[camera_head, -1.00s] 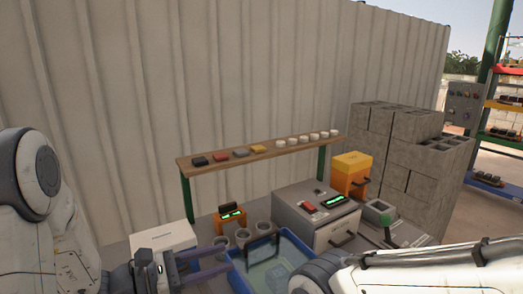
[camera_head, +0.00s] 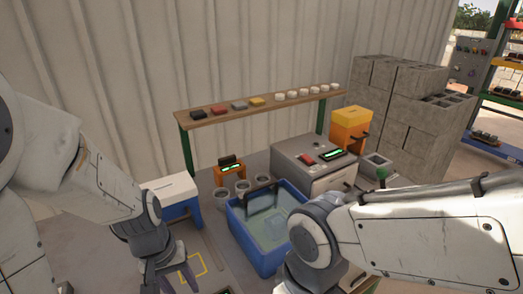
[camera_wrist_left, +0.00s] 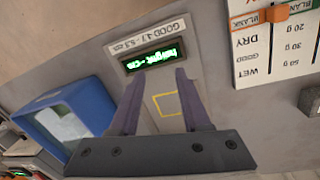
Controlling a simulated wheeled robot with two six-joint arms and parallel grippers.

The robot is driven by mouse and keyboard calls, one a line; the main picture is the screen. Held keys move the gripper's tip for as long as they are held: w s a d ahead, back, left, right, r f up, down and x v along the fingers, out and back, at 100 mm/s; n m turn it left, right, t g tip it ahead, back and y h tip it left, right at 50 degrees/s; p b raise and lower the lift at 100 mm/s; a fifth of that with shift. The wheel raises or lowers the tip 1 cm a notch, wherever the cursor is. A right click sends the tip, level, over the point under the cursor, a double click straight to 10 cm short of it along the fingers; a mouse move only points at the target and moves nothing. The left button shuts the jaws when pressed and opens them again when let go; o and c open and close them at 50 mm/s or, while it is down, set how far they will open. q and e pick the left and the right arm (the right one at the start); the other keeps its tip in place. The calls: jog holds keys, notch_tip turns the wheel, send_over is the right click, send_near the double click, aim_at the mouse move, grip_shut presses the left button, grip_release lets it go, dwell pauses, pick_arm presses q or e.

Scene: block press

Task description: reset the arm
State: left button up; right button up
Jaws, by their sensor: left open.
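My left arm (camera_head: 115,200) comes in from the left and bends down to the bench. Its gripper (camera_head: 180,282) is low in the head view, partly cut off by the bottom edge, beside a yellow square outline (camera_head: 193,267). In the left wrist view the two purple fingers (camera_wrist_left: 158,78) stand apart with nothing between them. The yellow outline (camera_wrist_left: 167,103) shows beyond them, empty. My right arm (camera_head: 430,235) crosses the lower right of the head view. Its gripper is out of view.
A blue tub (camera_head: 262,258) of water stands between the arms; it also shows in the wrist view (camera_wrist_left: 50,125). Behind are grey cups (camera_head: 243,187), a grey machine (camera_head: 300,160) and a shelf (camera_head: 230,114) with blocks. A lit display (camera_wrist_left: 152,58) lies beyond the fingertips.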

pick_arm(q)
jog(key=w+a+r+m+t+y, duration=0.1)
jog(key=w+r+m+t+y, duration=0.1)
jog(key=w+m, duration=0.15)
jog(key=s+d+f+m+g+h+b, duration=0.1)
jog(key=s+d+m+g+b, duration=0.1)
jog(key=s+d+m+b, duration=0.5)
jog(key=s+d, duration=0.6)
jog(key=shift+s+f, duration=0.2)
